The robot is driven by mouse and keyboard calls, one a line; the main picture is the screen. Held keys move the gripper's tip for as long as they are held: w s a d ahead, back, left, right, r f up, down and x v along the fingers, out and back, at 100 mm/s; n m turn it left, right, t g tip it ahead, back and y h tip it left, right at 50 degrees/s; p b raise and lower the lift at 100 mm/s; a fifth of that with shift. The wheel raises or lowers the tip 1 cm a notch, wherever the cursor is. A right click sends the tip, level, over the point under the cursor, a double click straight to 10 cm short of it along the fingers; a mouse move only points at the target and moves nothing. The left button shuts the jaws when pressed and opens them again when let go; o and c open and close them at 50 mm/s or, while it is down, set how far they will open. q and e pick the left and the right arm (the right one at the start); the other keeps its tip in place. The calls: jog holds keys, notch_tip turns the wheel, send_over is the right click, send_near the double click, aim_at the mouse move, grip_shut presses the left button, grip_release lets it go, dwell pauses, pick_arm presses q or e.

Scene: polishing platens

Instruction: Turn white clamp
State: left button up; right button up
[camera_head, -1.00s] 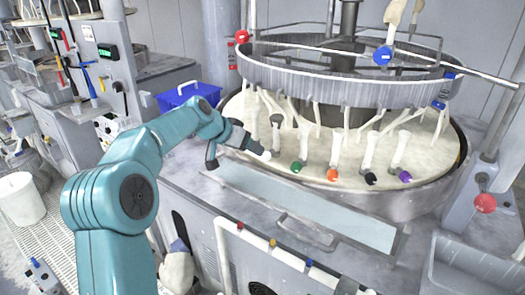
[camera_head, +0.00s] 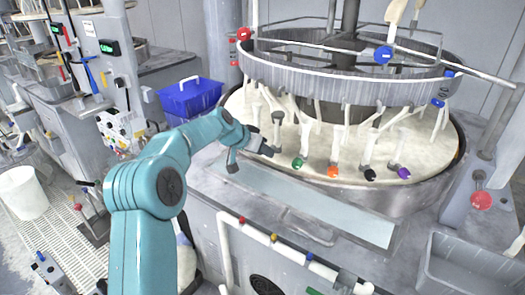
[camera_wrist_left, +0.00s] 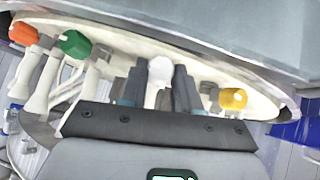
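The white clamp (camera_wrist_left: 160,70) stands in the middle of the left wrist view, with a rounded white knob and pale stem. My left gripper (camera_wrist_left: 158,88) has its two dark fingers apart, one on each side of the clamp. I cannot tell whether they touch it. In the head view my left gripper (camera_head: 264,147) is at the platen's near left rim and hides the white clamp. My right gripper is not in view.
A green-knobbed clamp (camera_wrist_left: 75,44) and an orange-knobbed clamp (camera_wrist_left: 24,33) stand left in the wrist view, a yellow-knobbed clamp (camera_wrist_left: 232,98) right. The grey ring (camera_head: 340,82) hangs above the platen (camera_head: 430,150). A blue bin (camera_head: 190,97) stands behind my arm.

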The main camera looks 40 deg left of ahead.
pick_arm(q)
jog(key=n+h, duration=0.1)
jog(key=h, duration=0.2)
jog(key=n+h, duration=0.1)
jog(key=shift+a+f+n+t, duration=0.25)
jog(key=shift+f+n+t, duration=0.05)
jog(key=shift+t, duration=0.1)
jog(key=o, duration=1.1)
jog(key=shift+w, duration=0.1)
jog(key=shift+c, duration=0.2)
